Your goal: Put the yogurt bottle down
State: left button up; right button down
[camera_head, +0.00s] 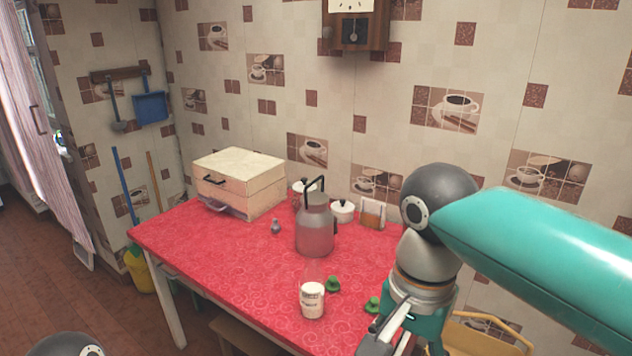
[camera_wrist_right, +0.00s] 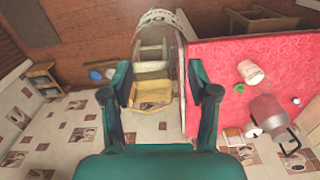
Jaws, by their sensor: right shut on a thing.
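The yogurt bottle (camera_wrist_right: 158,48) is a clear, see-through bottle with a pale lettered band at its far end. My right gripper (camera_wrist_right: 159,85) is shut on it, one finger on each side. In the wrist view the bottle is beside the red table edge. In the head view my right gripper (camera_head: 388,332) is low at the right, over or beside the table's near right part; I cannot tell which. My left gripper is out of view.
The table's left front is clear.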

jog(key=w+d+f+n, duration=0.2)
jog(key=w+f, duration=0.1)
jog(key=f, duration=0.7)
jog(key=w+d+f+n, duration=0.3)
jog(key=w+f, duration=0.1)
jog(key=f, duration=0.6)
jog(key=w+d+f+n, duration=0.2)
jog(key=w+d+f, duration=0.1)
jog(key=f, duration=0.6)
jog(key=shift+w+f+n, duration=0.4)
jog(key=shift+w, duration=0.3)
jog(key=shift+s+d, duration=0.1)
